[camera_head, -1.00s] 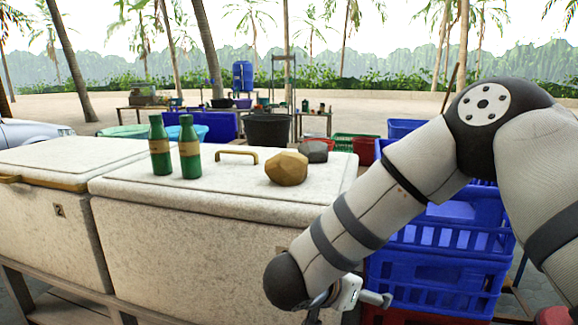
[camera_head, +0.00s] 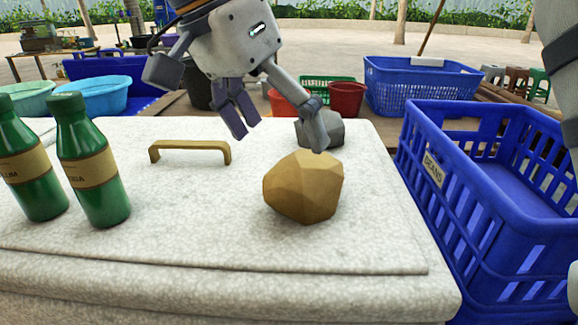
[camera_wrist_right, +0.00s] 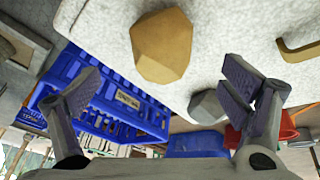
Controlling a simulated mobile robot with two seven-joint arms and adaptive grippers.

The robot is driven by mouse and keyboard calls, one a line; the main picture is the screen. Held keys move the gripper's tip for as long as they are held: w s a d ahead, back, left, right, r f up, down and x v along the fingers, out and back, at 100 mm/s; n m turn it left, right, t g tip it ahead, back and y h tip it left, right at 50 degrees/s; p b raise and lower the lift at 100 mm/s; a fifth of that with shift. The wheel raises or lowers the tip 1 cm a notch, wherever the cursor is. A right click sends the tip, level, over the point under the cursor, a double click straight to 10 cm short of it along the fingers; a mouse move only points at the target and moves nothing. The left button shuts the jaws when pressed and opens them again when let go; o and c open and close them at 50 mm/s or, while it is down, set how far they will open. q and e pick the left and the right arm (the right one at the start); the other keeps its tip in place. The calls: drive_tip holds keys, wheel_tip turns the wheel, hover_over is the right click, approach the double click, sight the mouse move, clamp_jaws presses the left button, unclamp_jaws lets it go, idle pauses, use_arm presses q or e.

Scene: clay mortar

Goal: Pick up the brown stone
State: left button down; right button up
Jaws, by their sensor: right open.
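The brown stone (camera_head: 304,187) is a faceted, golden-brown lump on the white cooler lid (camera_head: 200,235), right of its middle. It also shows in the right wrist view (camera_wrist_right: 162,45), beyond the fingertips at the top. My right gripper (camera_head: 279,142) is open and empty above the lid, behind and up-left of the brown stone in the head view. One finger overlaps the top edge of the stone in the picture; I cannot tell whether they touch. A grey stone (camera_head: 322,129) lies behind the brown one, partly hidden by that finger. My left gripper is not in view.
Two green bottles (camera_head: 92,165) stand on the lid at the left. A brass handle (camera_head: 190,152) rises from the lid between bottles and gripper. A blue crate (camera_head: 490,200) stands close to the lid's right edge. The lid in front of the brown stone is clear.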

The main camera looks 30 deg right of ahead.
sight(306, 181)
drive_tip(key=x, duration=0.9)
drive_tip(key=shift+w+d+f, duration=0.15)
drive_tip(key=shift+d+f, duration=0.15)
drive_tip(key=shift+d, duration=0.05)
drive_tip(key=c, duration=2)
